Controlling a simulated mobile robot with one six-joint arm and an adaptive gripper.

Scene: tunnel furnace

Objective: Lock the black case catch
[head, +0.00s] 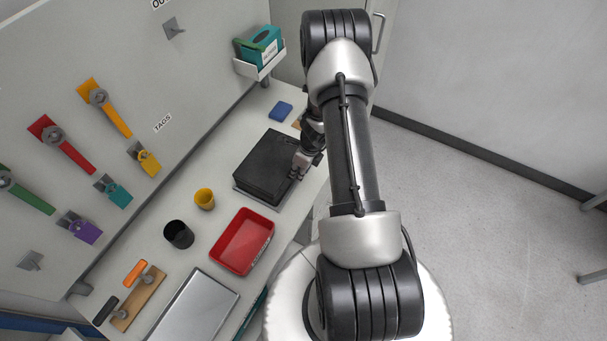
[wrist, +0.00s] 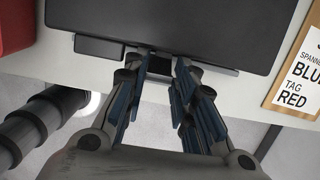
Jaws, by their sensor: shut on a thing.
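The black case (head: 268,166) lies closed on the bench, its lid down. In the wrist view the case (wrist: 200,28) fills the top, with its front edge facing my gripper. One dark catch (wrist: 98,47) shows on that edge, left of my fingers. My gripper (wrist: 160,70) is at the front edge, its fingertips around a second dark catch part (wrist: 160,64), partly hidden by the fingers. In the head view my gripper (head: 298,172) is at the right side of the case. Whether either catch is locked cannot be told.
A red tray (head: 243,241), a yellow cup (head: 204,198) and a black cup (head: 179,234) stand near the case. A blue block (head: 281,111) lies behind it. A clipboard card (wrist: 298,80) lies right of the case in the wrist view. Open floor lies beyond the bench edge.

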